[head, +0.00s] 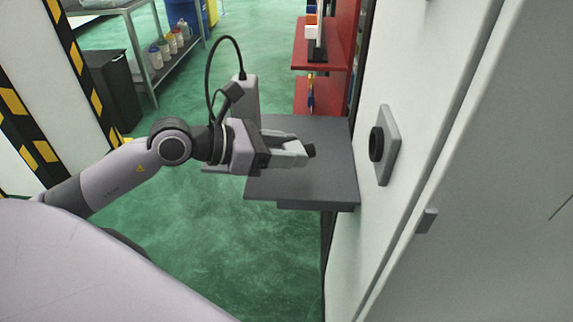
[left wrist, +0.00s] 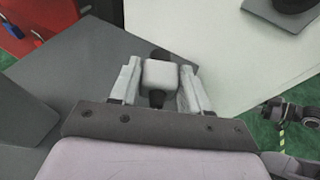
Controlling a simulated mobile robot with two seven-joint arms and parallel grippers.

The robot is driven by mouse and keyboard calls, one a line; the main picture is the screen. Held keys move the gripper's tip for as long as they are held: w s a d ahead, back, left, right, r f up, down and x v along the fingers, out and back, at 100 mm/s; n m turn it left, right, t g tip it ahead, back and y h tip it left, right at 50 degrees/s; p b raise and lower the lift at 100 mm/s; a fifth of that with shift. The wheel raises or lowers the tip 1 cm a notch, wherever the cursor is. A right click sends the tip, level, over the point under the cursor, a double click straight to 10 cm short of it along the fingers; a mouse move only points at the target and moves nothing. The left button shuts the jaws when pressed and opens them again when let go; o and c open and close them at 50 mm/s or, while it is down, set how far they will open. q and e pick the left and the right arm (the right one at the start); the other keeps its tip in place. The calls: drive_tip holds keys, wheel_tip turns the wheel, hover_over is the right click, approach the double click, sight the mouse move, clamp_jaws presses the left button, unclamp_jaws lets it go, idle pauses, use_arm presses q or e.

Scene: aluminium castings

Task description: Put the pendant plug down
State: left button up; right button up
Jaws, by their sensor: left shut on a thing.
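My left gripper (head: 300,152) is shut on the pendant plug, a pale block with dark ends. The plug's black tip (head: 310,150) sticks out past the fingers in the head view. In the left wrist view, the plug (left wrist: 160,74) sits between the two fingers. The gripper is over the grey shelf (head: 300,185); I cannot tell whether the plug touches it. A black round socket (head: 376,144) on a grey plate is on the white wall to the right, apart from the plug. A small arm end (left wrist: 275,106), perhaps my right gripper, shows at the right.
A grey upright box (head: 245,97) with a looping black cable (head: 211,65) stands behind my left wrist. Red shelving (head: 318,57) is behind the grey shelf. A dark bin (head: 113,90) and a metal rack with bottles are farther left. The front part of the shelf is bare.

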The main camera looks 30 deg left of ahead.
sight(287, 182)
use_arm(q)
drive_tip(key=shift+f, duration=1.85)
drive_tip(key=shift+f, duration=0.1)
drive_tip(key=shift+f+b, duration=0.55)
drive_tip(key=shift+b, duration=0.1)
drive_tip(key=o, duration=1.3)
drive_tip(key=shift+c, duration=0.2)
